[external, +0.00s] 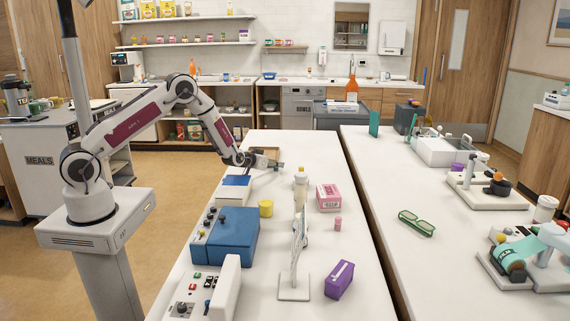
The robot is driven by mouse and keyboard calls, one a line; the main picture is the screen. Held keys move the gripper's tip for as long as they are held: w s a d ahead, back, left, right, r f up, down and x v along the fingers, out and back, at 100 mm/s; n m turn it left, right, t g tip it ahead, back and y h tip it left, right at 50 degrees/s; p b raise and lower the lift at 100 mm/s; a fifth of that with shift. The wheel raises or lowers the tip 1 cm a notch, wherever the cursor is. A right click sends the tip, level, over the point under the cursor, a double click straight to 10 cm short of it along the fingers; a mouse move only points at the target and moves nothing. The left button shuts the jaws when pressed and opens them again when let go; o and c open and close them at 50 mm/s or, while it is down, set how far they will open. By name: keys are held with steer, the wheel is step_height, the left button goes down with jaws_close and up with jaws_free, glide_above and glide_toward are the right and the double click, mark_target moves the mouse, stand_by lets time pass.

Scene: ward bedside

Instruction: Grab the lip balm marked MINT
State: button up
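My gripper (278,165) is above the far part of the white table (330,160), pointing right. It is too small here to tell whether its fingers are open or shut, and I see nothing clearly held in it. I cannot make out a lip balm marked MINT; no such label is readable. A small pink cylinder (338,223) stands on the table to the right, in front of a pink box (329,197); I cannot tell what it is. A pale bottle with a yellowish top (300,190) stands nearer than my gripper, apart from it.
A yellow cylinder (266,208) and a blue device (225,242) stand on the left side. A white stand (294,285) and a purple box (340,279) are near the front. A brown tray (264,153) lies behind my gripper. Green glasses (416,223) lie on the right table.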

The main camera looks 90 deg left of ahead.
steer(key=c, duration=0.6)
steer(key=shift+r, duration=0.15)
steer(key=shift+r, duration=4.85)
